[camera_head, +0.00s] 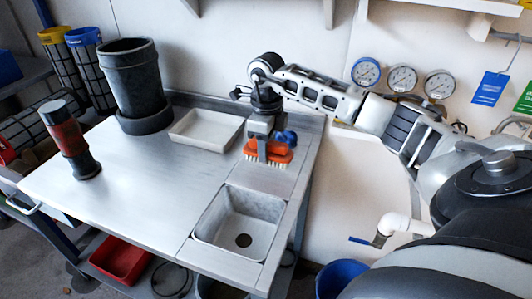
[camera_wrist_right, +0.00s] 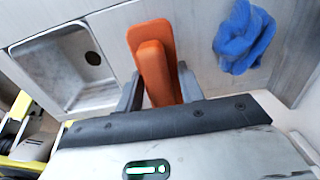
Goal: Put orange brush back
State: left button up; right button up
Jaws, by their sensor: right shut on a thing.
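The orange brush (camera_head: 280,155), with pale bristles facing down, is at the back right of the metal counter, behind the sink. My right gripper (camera_head: 262,150) reaches down over it from above and is shut on its handle. In the right wrist view the orange brush (camera_wrist_right: 150,42) stands between the two grey fingers of the right gripper (camera_wrist_right: 160,85). I cannot tell whether the bristles touch the counter. My left gripper is not in view.
A blue crumpled cloth (camera_head: 288,137) lies just beside the brush. The sink (camera_head: 205,232) is in front of it, and a white shallow tray (camera_head: 182,134) is to its left. A dark cylinder (camera_head: 133,80) and a red-black bottle (camera_head: 68,138) stand further left. The middle counter is clear.

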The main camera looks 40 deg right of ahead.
jog(key=shift+a+f, duration=0.1)
jog(key=shift+f, duration=1.1)
jog(key=shift+f, duration=0.2)
jog(key=o, duration=0.9)
jog(key=shift+r, duration=0.1)
notch_tip(320, 180, up, 12)
jog(key=shift+r, duration=0.15)
